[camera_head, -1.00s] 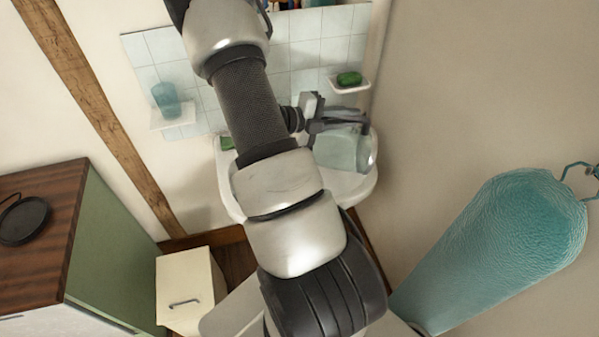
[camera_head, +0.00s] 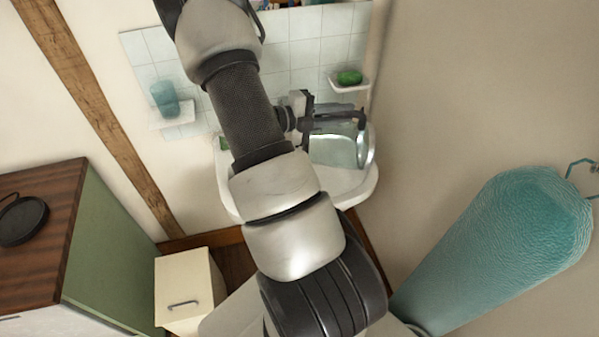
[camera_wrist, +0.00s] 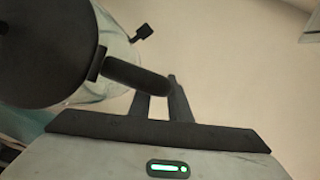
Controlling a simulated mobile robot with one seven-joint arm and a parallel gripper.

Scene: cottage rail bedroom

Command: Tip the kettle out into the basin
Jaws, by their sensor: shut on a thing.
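The kettle (camera_head: 336,150) has a pale, glassy body and a metallic band at its right end. It lies tilted on its side over the white basin (camera_head: 357,185), which is partly hidden by my arm. My gripper (camera_head: 335,114) is shut on the kettle's dark handle, above the basin. In the wrist view my gripper's fingers (camera_wrist: 162,104) close around the handle of the kettle (camera_wrist: 45,55), whose dark round end faces the camera. I cannot see whether any liquid is coming out.
A small shelf with a green soap (camera_head: 349,77) is on the tiles just above the kettle. A teal cup (camera_head: 165,98) stands on another shelf at left. A large teal hanging thing (camera_head: 500,245) is at right. A cream cabinet (camera_head: 188,288) stands low at left.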

